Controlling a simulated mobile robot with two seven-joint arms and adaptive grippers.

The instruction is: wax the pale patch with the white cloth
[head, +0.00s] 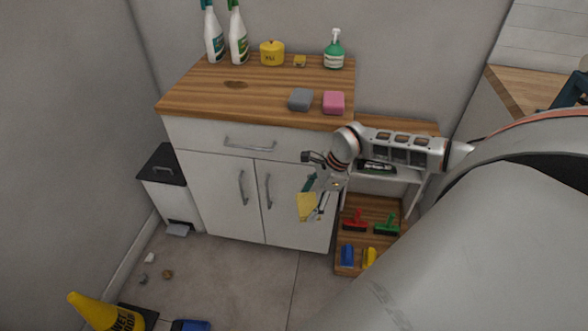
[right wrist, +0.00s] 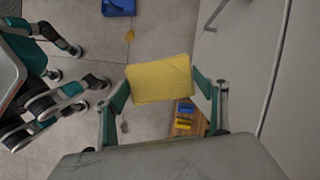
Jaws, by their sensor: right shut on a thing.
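My right gripper (head: 318,200) is shut on a flat yellow cloth (head: 306,207), held in the air in front of the cabinet doors. The right wrist view shows this cloth (right wrist: 160,79) between the two teal fingertips. It looks yellow, not white, and I see no white cloth. I cannot make out a pale patch; the wooden counter top (head: 205,98) shows one darker oval mark (head: 236,84) towards the back left. The gripper is below the counter top, in front of the right door. My left gripper is not clearly seen.
Brushes (head: 355,220) lie on the low shelf. A yellow floor sign (head: 97,312) is at lower left.

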